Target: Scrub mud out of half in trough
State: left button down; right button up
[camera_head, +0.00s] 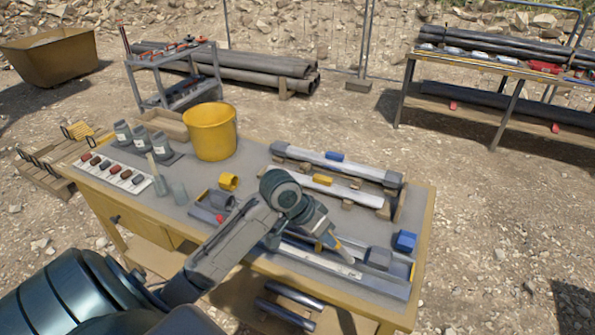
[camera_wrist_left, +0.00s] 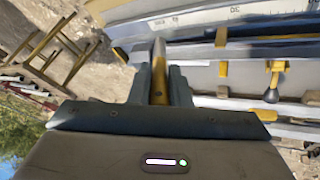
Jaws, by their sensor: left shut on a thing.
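My left gripper (camera_head: 322,238) reaches over the bench and is shut on a thin tan stick-like tool (camera_head: 345,252), perhaps a brush. The tool also shows between the fingers in the left wrist view (camera_wrist_left: 159,72). In the head view its far end slants down over a long grey trough (camera_head: 385,288) along the bench's front edge. A pale strip, perhaps the half, lies in the trough, partly hidden by my arm. I cannot make out mud, or whether the tool touches anything. My right gripper is not in view.
A blue block (camera_head: 404,241) stands at the trough's right end. A yellow bucket (camera_head: 209,132) and several grey bottles stand at the back left.

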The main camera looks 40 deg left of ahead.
pick_arm(q)
jog(key=w+a+r+n+p, duration=0.1)
jog(key=w+a+r+p, duration=0.2)
jog(key=a+r, duration=0.75)
notch_tip(320, 180, down, 7)
jog(key=a+b, duration=0.2)
jog(key=b, duration=0.3)
jog(key=shift+a+r+h, duration=0.15)
jog(key=shift+a+h, duration=0.2)
jog(key=shift+h, duration=0.05)
